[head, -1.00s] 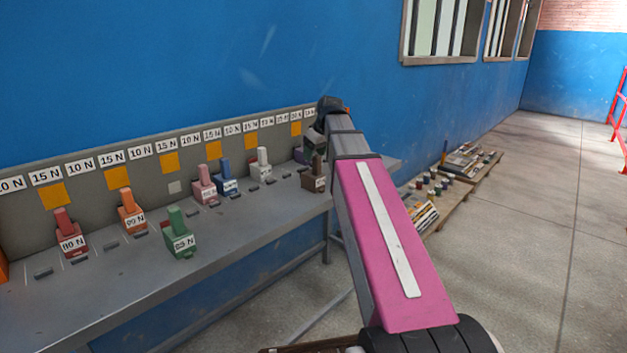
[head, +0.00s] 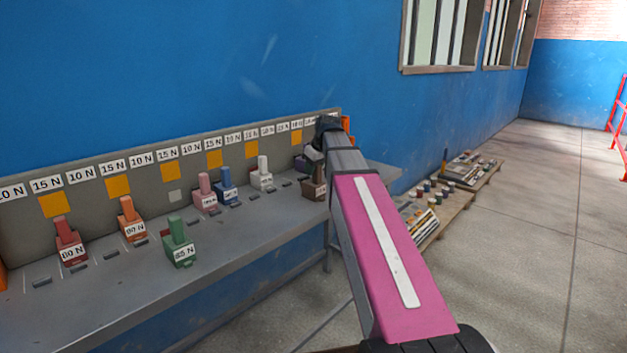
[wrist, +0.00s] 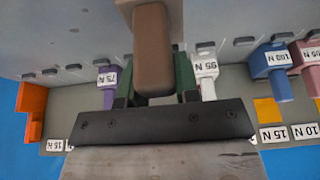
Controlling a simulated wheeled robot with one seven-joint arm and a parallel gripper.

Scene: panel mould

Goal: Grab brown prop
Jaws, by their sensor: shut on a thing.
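The brown prop (head: 315,185) stands at the right end of the grey bench in the head view, partly hidden by my arm. In the wrist view the brown prop (wrist: 153,50) shows its upright post between the two green fingers of my gripper (wrist: 153,85). The fingers sit on either side of the post and are shut on it. In the head view the gripper is mostly hidden behind my own arm. The prop's base lies at the top edge of the wrist view, so its contact with the bench is unclear.
A purple prop (wrist: 108,85) and a white prop (wrist: 206,70) stand close to either side of the gripper. Blue (head: 224,184), pink (head: 205,192), green (head: 180,243), orange (head: 131,220) and red (head: 69,240) props stand along the bench (head: 225,235). The labelled back panel (head: 190,185) rises behind them.

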